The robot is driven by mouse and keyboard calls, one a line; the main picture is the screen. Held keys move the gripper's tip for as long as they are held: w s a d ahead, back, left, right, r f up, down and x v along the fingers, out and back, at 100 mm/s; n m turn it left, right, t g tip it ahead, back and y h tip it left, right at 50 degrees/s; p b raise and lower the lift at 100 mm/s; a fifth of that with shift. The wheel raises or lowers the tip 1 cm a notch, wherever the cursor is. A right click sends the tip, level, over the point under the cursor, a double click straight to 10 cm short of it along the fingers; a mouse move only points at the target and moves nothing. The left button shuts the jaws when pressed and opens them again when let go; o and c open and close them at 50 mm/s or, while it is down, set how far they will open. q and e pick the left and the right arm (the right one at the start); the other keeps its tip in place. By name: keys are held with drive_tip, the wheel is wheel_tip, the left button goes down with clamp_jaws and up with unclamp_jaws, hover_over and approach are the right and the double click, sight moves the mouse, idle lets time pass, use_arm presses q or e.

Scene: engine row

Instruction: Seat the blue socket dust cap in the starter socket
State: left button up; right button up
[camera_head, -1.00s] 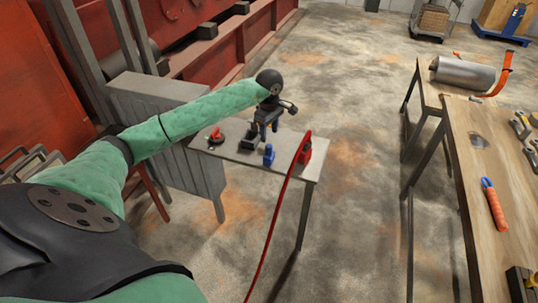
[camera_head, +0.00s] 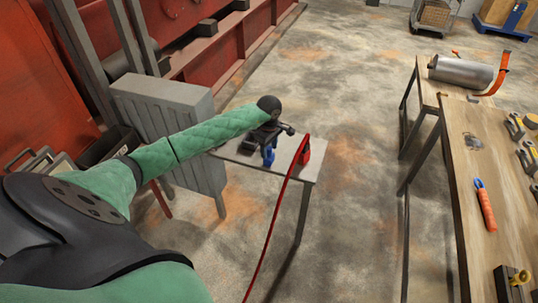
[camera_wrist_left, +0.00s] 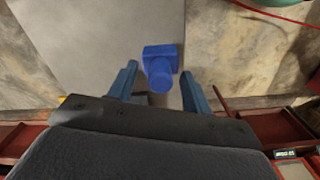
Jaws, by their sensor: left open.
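The blue socket dust cap (camera_head: 269,158) stands on the small grey table (camera_head: 296,177), near its front edge. In the left wrist view the cap (camera_wrist_left: 161,66), a square flange with a round stub, lies between the two fingers of my left gripper (camera_wrist_left: 161,78). The fingers are open, with a gap on each side of the cap. In the head view my left gripper (camera_head: 266,146) is just above the cap and partly covers it. I cannot make out the starter socket. My right gripper is not in view.
A red block (camera_head: 305,156) with a red cable stands right of the cap on the small table. A dark block (camera_head: 247,143) is behind my gripper to the left. A grey ribbed cabinet (camera_head: 165,105) is beside the table. A wooden workbench (camera_head: 487,145) with tools stands right.

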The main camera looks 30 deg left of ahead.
use_arm(q)
drive_tip(key=shift+f, duration=0.15)
clamp_jaws()
drive_tip(key=shift+r, duration=0.2)
